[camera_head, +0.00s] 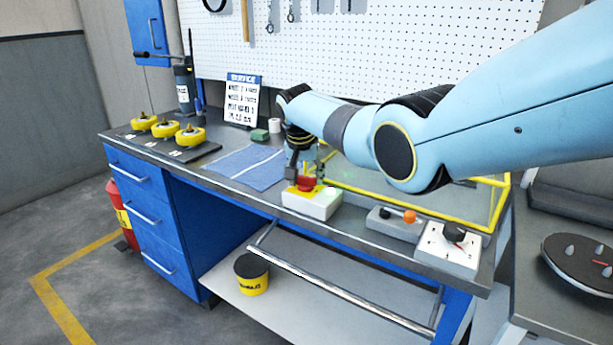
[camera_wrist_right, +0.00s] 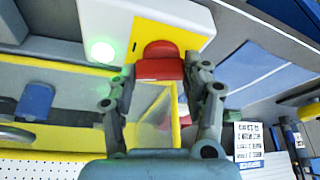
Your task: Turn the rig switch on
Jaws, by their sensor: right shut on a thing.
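The rig switch is a white box (camera_head: 318,208) with a yellow plate, standing at the front edge of the workbench. It has a red handle (camera_head: 305,184) and a round lamp (camera_head: 331,191). In the right wrist view the lamp (camera_wrist_right: 102,50) glows green and the red handle (camera_wrist_right: 160,66) sits between the fingers. My right gripper (camera_head: 303,176) points down over the box and is shut on the red handle; in the wrist view its fingers (camera_wrist_right: 162,80) lie on both sides of it. My left gripper is not in view.
Right of the switch are a small grey box with an orange knob (camera_head: 409,216) and a dial box (camera_head: 447,248). A yellow-framed area (camera_head: 360,191) lies behind. A blue cloth (camera_head: 246,167) and yellow coils (camera_head: 190,136) lie to the left.

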